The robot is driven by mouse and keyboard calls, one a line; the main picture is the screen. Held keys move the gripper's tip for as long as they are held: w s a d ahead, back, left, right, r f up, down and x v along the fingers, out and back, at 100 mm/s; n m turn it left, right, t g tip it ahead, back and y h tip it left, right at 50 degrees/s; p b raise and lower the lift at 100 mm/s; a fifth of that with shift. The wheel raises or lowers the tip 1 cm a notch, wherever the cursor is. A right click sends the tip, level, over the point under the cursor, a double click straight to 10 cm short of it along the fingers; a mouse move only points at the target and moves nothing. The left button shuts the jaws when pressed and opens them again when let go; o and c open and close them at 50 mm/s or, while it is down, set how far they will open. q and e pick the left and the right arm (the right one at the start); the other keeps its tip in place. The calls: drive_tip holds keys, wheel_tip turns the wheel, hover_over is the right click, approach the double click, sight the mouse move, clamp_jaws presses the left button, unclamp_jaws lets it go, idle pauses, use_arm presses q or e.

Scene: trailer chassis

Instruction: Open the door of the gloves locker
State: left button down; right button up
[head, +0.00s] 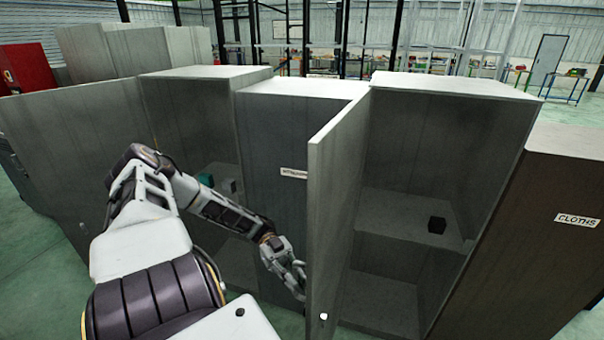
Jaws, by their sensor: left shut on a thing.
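A small white spot (323,316) shows low on the door's near edge. My right gripper is not in view.
A closed locker (285,130) with an unreadable label (293,173) stands left of the door. Further left, another locker (185,120) is open with teal items (206,180); its door (60,150) extends left. A dark locker labelled CLOTHS (577,220) stands at right.

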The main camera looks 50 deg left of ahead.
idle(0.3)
use_arm(q)
drive_tip(key=c, duration=1.5)
unclamp_jaws()
drive_tip(key=shift+o, duration=0.2)
drive_tip(key=w+a, duration=0.1)
drive_tip(key=a, duration=1.1)
